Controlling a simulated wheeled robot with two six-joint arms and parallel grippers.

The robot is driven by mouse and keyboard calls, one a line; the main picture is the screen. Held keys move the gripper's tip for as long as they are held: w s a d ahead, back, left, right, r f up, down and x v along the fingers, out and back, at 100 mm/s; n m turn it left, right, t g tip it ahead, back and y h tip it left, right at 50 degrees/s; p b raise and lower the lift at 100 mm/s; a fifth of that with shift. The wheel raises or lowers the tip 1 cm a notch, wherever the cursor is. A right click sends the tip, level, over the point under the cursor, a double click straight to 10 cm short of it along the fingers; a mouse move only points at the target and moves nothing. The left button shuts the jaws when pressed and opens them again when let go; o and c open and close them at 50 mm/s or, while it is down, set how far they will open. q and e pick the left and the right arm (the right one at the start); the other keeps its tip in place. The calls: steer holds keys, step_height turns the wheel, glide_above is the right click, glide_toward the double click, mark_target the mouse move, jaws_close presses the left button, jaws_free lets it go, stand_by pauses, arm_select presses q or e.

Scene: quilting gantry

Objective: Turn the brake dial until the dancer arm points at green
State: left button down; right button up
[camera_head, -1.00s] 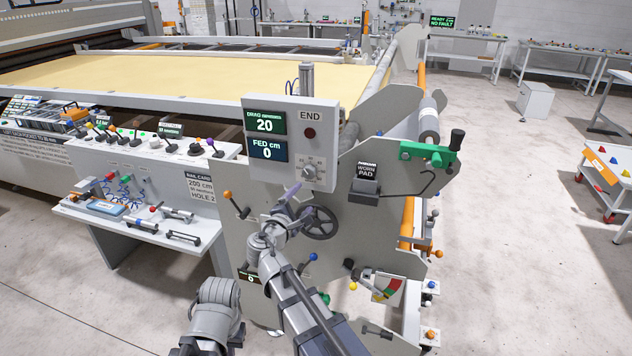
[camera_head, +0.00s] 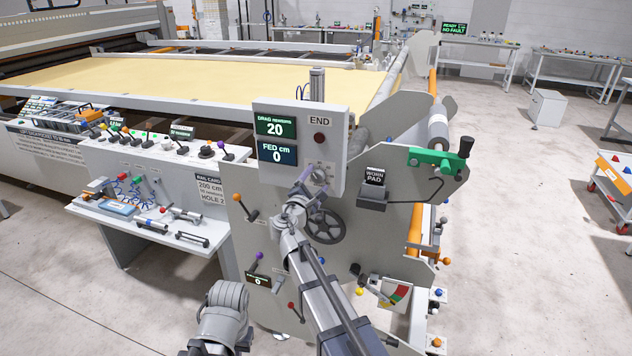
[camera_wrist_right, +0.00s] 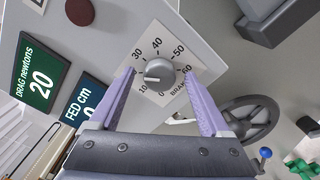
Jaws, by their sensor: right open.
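The brake dial (camera_head: 319,175) is a round grey knob on the END panel; it also shows in the right wrist view (camera_wrist_right: 159,71), on a white scale plate. My right gripper (camera_wrist_right: 158,75) is open, its lilac fingers on either side of the knob in that view; I cannot tell whether they touch it. In the head view the right gripper (camera_head: 311,190) is just below the dial. The dancer gauge (camera_head: 396,293), with red and green patches, is low on the machine's side; the dancer arm's exact pointing is too small to tell. My left gripper is not in view.
The DRAG display (camera_head: 276,124) reads 20 and the FED display (camera_head: 277,152) reads 0. A black handwheel (camera_head: 325,226) sits just below the dial. A WORN PAD block (camera_head: 374,186) and a green crank (camera_head: 437,160) are to the right.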

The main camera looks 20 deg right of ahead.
steer(key=shift+w+d, duration=0.1)
steer(key=shift+w, duration=0.1)
jaws_close()
stand_by(0.6)
